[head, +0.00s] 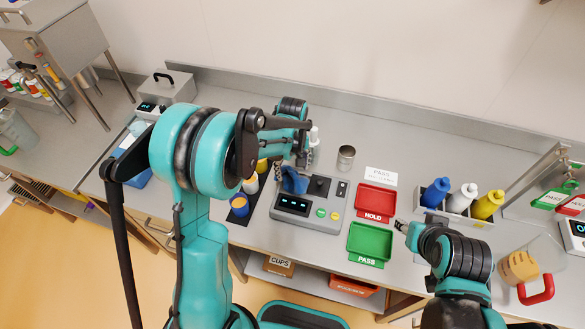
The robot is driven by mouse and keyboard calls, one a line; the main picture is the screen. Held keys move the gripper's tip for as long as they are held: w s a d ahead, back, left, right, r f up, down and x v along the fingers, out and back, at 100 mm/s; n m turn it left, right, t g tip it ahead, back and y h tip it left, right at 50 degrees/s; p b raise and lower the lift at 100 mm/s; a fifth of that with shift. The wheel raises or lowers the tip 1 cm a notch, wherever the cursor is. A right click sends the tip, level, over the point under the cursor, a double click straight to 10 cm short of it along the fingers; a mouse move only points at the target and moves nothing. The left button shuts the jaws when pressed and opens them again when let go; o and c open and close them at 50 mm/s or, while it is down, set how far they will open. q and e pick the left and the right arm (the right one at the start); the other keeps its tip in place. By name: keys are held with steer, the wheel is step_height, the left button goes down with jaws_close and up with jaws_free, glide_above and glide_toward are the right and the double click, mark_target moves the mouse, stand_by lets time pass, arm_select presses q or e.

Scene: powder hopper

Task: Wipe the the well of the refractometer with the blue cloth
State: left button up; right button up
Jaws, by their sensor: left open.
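The refractometer (308,221) is a grey box with a lit display, a dark raised part and coloured buttons, in the middle of the counter. The blue cloth (293,181) is bunched at its left back part, over where the well may be; the well itself is not visible. My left gripper (298,162) points down right above the cloth, open; I cannot tell whether its fingers touch the cloth. My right gripper (402,226) is to the right of the green tray, above the counter; its jaws are too small to read.
A red HOLD tray (375,200) and a green PASS tray (369,242) lie right of the refractometer. Blue, white and yellow bottles (461,199) and a red-handled jug (528,270) stand farther right.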

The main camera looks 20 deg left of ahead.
mark_target(293, 178)
arm_select(q)
steer(key=shift+f, duration=0.15)
steer(key=shift+f+b, duration=1.45)
steer(key=shift+f, duration=0.05)
steer(key=shift+r, duration=0.15)
steer(key=shift+c, duration=1.3)
steer(key=shift+s, duration=0.1)
steer(key=c, duration=0.6)
